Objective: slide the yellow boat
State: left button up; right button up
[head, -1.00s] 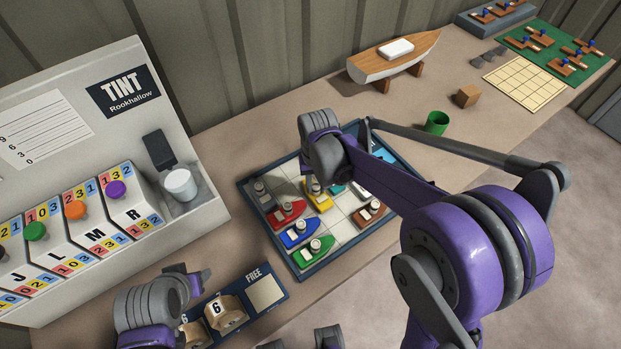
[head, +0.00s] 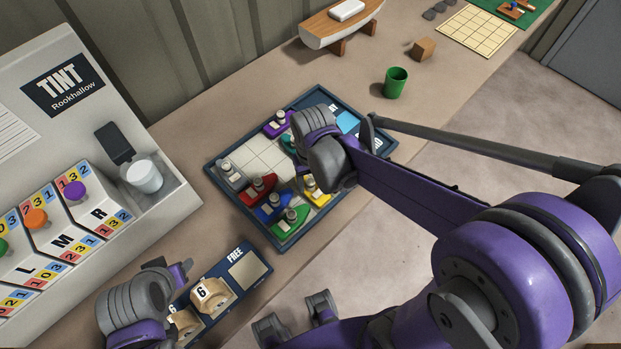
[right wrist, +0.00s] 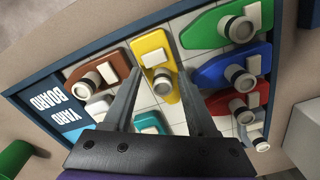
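The yellow boat (head: 318,191) lies on the blue-framed yard board (head: 232,205), near its front edge, partly covered by my right wrist. In the right wrist view the yellow boat (right wrist: 152,42) lies between the brown boat (right wrist: 97,58) and the green boat (right wrist: 215,27). My right gripper (right wrist: 158,58) has its fingers over the yellow boat, one on each side of its white block and funnel. A gap shows between the fingers and these parts; whether they touch the hull is unclear. My left gripper (head: 184,271) is at lower left, its fingers mostly hidden.
Blue (head: 273,207), red (head: 262,190), grey (head: 231,175) and purple (head: 277,125) boats also stand on the board. Pale squares are bare at the board's middle and back. A green cup (head: 395,83) stands behind right. The tint machine (head: 75,95) is at left.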

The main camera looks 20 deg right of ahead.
jog(key=shift+w, duration=0.1)
jog(key=shift+r, duration=0.15)
notch_tip(320, 180, up, 10)
jog(key=p, duration=0.1)
jog(key=shift+r, duration=0.25)
dwell(0.6)
jog(key=n+t, duration=0.1)
jog(key=t, duration=0.4)
send_near(312, 183)
jog(key=shift+s+d+f, duration=0.15)
jog(key=shift+s+f, duration=0.55)
jog(key=shift+s, duration=0.3)
jog(key=shift+s+d+f, duration=0.1)
jog(key=shift+s+f, duration=0.6)
jog(key=shift+s, duration=0.3)
